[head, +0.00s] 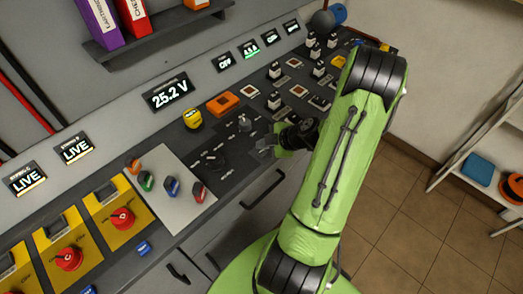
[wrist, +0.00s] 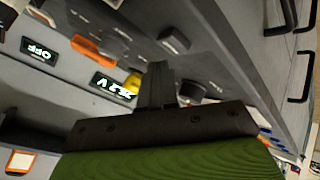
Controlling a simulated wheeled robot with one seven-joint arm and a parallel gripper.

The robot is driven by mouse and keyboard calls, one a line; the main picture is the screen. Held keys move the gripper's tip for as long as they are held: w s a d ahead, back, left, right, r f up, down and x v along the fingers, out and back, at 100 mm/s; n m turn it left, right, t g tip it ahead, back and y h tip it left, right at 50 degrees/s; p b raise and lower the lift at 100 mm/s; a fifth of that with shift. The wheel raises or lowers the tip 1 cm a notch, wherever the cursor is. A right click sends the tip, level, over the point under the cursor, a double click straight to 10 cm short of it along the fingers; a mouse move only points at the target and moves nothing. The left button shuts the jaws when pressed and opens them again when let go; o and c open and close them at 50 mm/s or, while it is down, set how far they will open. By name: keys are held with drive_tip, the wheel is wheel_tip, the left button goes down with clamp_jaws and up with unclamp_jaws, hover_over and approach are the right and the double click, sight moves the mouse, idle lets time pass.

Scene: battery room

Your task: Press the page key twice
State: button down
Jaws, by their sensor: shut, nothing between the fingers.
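My gripper (head: 283,145) is over the front edge of the dark control panel (head: 232,170), in the middle of the head view. In the wrist view, its fingers (wrist: 157,72) are shut together with nothing between them. A dark raised block (wrist: 174,40) stands on the panel just beyond the fingertips, and a dark knob (wrist: 192,90) is to their right. I cannot read a label that tells which control is the page key. The arm hides part of the panel. A display (head: 171,92) on the sloped back reads 25.2 V. I cannot tell whether the fingers touch the panel.
A yellow round object (head: 192,118) and an orange device (head: 222,103) stand behind the gripper. Several black-and-white switches (head: 274,70) rise from the panel at the back right. Red knobs (head: 122,219) on yellow plates are at the left. Drawer handles (head: 262,190) protrude below the front edge.

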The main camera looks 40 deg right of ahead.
sight(264, 153)
drive_tip(key=shift+f, duration=0.15)
drive_tip(key=shift+f+b, duration=0.35)
drive_tip(key=shift+b, duration=0.55)
drive_tip(key=shift+f+b, duration=0.35)
drive_tip(key=shift+b, duration=0.3)
idle(0.3)
idle(0.3)
drive_tip(key=shift+r, duration=0.85)
drive_tip(key=shift+r+p, duration=1.45)
drive_tip(key=shift+r, duration=1.1)
drive_tip(key=shift+f, duration=0.1)
